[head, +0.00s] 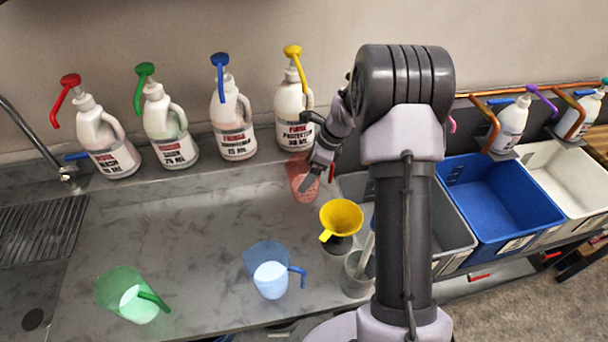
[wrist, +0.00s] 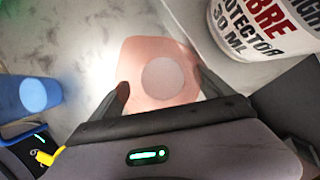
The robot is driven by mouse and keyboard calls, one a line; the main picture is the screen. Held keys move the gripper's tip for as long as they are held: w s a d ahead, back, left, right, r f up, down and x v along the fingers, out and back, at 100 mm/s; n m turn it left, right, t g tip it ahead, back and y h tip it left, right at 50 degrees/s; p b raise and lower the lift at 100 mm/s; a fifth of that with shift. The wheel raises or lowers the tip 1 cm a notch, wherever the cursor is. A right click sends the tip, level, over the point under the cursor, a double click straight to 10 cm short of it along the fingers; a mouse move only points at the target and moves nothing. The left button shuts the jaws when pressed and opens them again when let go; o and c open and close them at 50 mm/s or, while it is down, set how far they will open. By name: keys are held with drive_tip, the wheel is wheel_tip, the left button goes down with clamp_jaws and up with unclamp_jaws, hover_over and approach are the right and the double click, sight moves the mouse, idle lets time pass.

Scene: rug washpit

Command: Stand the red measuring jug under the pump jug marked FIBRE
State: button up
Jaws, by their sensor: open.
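The red measuring jug (head: 300,184) is a translucent red cup standing on the grey counter, just in front of the pump jug marked FIBRE (head: 294,118), a white jug with a yellow pump. The yellow nozzle hangs above and a little behind the red jug; exact alignment is hard to tell. My gripper (head: 318,174) is at the red jug with its fingers open. In the wrist view the red jug (wrist: 160,76) lies between the two fingertips (wrist: 165,88), and the FIBRE jug (wrist: 264,27) is at the upper right. The red jug's handle is not clearly visible.
Three other pump jugs with red, green and blue (head: 233,125) pumps stand left along the wall. A blue measuring jug (head: 265,258), a green one (head: 118,287) and a yellow funnel (head: 342,214) stand in front. Bins are at right. The counter's middle is clear.

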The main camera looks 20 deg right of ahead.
drive_tip(key=p+v, duration=0.2)
drive_tip(key=v, duration=0.7)
drive_tip(key=s+a+r+n+t+h, duration=0.1)
drive_tip(key=s+a+r+n, duration=0.75)
drive_tip(key=a+r, duration=0.35)
drive_tip(key=s+a+r+n+t, duration=0.1)
drive_tip(key=s+a+r+n, duration=0.15)
drive_tip(key=s+n, duration=0.55)
drive_tip(key=s+a+r+n+t, duration=0.15)
drive_tip(key=s+a+n, duration=0.25)
drive_tip(key=s, duration=0.7)
wheel_tip(320, 180, down, 10)
drive_tip(key=b, duration=1)
drive_tip(key=shift+h+b, duration=0.3)
